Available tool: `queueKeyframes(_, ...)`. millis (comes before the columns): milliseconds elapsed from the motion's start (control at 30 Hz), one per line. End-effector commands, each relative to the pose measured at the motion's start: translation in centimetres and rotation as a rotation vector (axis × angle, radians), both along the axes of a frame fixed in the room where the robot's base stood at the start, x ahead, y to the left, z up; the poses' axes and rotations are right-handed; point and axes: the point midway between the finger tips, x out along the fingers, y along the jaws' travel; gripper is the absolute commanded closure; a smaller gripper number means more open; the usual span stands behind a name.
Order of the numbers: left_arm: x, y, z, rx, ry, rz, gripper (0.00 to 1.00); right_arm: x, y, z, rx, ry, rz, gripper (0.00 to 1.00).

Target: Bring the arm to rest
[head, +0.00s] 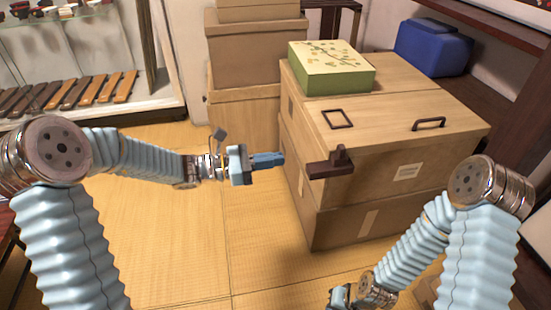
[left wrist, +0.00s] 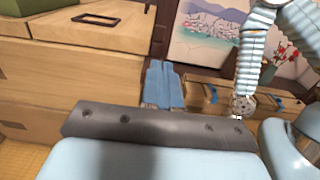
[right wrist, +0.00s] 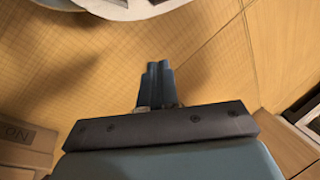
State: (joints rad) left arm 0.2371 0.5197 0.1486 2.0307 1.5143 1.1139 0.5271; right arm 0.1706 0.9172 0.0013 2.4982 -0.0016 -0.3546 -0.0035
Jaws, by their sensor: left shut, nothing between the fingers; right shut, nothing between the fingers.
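My left gripper (head: 268,160) is shut and empty, held out in mid-air to the left of the stacked wooden boxes. Its closed blue fingers also show in the left wrist view (left wrist: 164,84). My right gripper (head: 338,298) hangs low at the bottom of the head view, partly cut off by the frame edge. The right wrist view shows its fingers (right wrist: 155,84) closed together with nothing between them, over the tatami floor.
Stacked wooden boxes (head: 375,205) stand right of centre, with a dark bracket (head: 330,165) jutting from the near top corner. Open tatami (head: 160,240) lies below my left arm. A display case (head: 75,65) is at far left.

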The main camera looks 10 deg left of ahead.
Motion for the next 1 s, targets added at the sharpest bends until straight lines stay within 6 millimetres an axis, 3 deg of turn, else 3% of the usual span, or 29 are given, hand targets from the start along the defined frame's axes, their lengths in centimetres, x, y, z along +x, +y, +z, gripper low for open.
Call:
queueKeyframes(233,0.0,-0.1,-0.1,0.004,0.001,-0.001,1.00,0.0,0.0,0.0,0.000,0.000,0.000,1.00)
queueKeyframes(333,-0.7,-0.4,-1.7,0.057,0.011,-0.021,1.00,0.0,0.0,0.3,0.000,0.000,0.000,1.00)
queueKeyframes(467,-3.9,-1.2,-7.7,0.278,0.021,-0.117,1.00,-0.1,0.1,1.4,0.002,0.001,0.003,1.00)
queueKeyframes(567,-8.5,-0.8,-14.5,0.545,-0.018,-0.270,1.00,-0.1,0.3,2.5,0.003,0.002,0.005,1.00)
queueKeyframes(600,-10.7,-0.1,-17.2,0.662,-0.057,-0.350,1.00,-0.1,0.4,3.0,0.004,0.001,0.006,1.00)
queueKeyframes(733,-17.6,3.5,-24.6,1.018,-0.322,-0.674,1.00,-0.3,0.6,4.9,0.007,0.003,0.011,1.00)
queueKeyframes(833,-20.2,5.5,-27.3,1.177,-0.616,-0.878,1.00,-0.4,0.8,5.9,0.010,0.005,0.015,1.00)
queueKeyframes(1000,-21.6,5.6,-28.5,1.250,-1.004,-1.028,1.00,-0.5,1.0,6.8,0.013,0.005,0.019,1.00)
